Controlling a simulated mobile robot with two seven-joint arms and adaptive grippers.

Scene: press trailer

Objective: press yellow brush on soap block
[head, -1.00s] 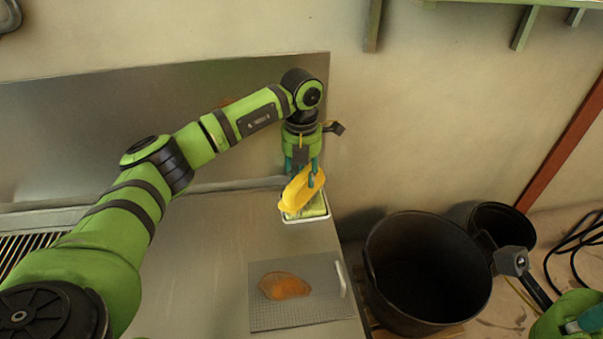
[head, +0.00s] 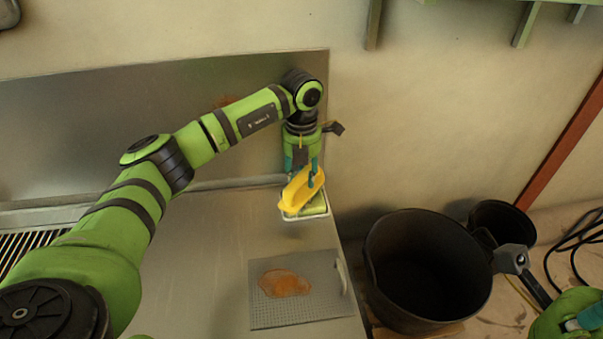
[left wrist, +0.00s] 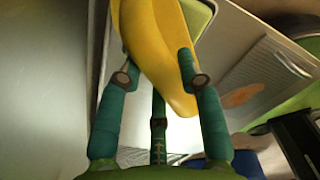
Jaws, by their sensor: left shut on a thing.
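My left gripper (head: 303,172) is shut on the yellow brush (head: 298,194), which is tilted. In the head view the brush overlaps the pale green soap block (head: 318,204) in a white-rimmed tray (head: 309,218) at the metal table's right edge. I cannot tell how firmly the brush touches the block. In the left wrist view the brush (left wrist: 150,45) lies between the teal fingers, hiding its bristles and part of the soap block (left wrist: 198,14). My right gripper (head: 583,322) is partly in view at the lower right corner; its jaws cannot be judged.
A grey board (head: 262,315) with a white handle (head: 342,278) lies on the metal table (head: 205,270), with an orange patch (head: 286,283) on it. A large black bucket (head: 425,270) and a smaller one (head: 500,222) stand right of the table. The table's middle is clear.

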